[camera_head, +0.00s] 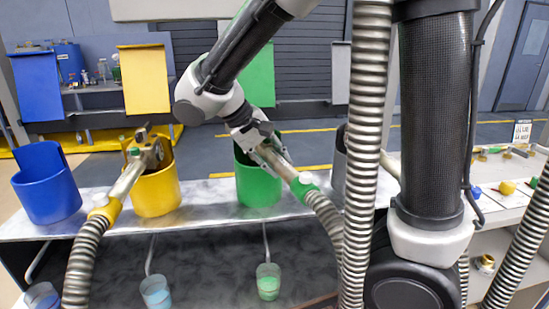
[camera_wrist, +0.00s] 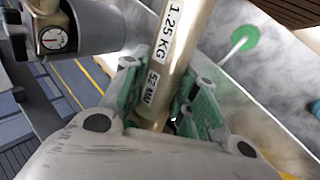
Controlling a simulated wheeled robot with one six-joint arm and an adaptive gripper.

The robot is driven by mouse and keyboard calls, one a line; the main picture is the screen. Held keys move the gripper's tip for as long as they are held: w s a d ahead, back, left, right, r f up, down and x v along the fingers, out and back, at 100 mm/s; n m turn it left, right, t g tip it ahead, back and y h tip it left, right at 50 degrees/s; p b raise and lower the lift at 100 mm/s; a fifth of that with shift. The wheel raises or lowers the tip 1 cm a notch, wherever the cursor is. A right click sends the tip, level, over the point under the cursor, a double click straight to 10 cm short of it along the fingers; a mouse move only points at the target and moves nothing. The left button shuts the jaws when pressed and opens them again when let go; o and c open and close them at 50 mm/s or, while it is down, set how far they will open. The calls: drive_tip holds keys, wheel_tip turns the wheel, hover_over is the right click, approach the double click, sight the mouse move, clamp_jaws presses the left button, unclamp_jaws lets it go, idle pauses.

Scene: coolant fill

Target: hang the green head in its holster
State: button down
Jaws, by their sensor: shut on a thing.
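The green head is a brass tube (camera_wrist: 172,45) labelled "1.25 KG", with a green collar (camera_head: 304,186) and a ribbed metal hose running down to the right. My gripper (camera_head: 268,150) is shut around the tube, and its green finger pads (camera_wrist: 155,100) press on both sides in the wrist view. The green holster (camera_head: 258,188) is an open cup on the shelf. My gripper and the tube are at its right rim, with the tube tilted. The head's far end is hidden behind my gripper, so I cannot tell whether it is inside the cup.
A yellow holster (camera_head: 157,192) holds the yellow head (camera_head: 132,176). A blue holster (camera_head: 46,190) looks empty. A grey holster (camera_head: 338,165) is partly hidden by a hose; a gauge (camera_wrist: 52,39) shows in the wrist view. Coloured beakers, one green (camera_head: 268,281), stand below the shelf (camera_head: 215,208).

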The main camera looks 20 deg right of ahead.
drive_tip(key=shift+f, duration=0.3)
drive_tip(key=c, duration=1.1)
unclamp_jaws()
drive_tip(key=shift+o, duration=0.2)
drive_tip(key=v, duration=1.2)
drive_tip(key=shift+d, duration=0.15)
drive_tip(key=s+d+f+t+y, duration=0.2)
drive_tip(key=s+d+y, duration=0.1)
drive_tip(key=s+d, duration=0.4)
drive_tip(key=s+d+f+t+y, duration=0.2)
drive_tip(key=s+d, duration=0.5)
drive_tip(key=d, duration=0.7)
drive_tip(key=shift+s+m+y, duration=0.15)
drive_tip(key=shift+m+y, duration=0.25)
drive_tip(key=shift+y, duration=0.5)
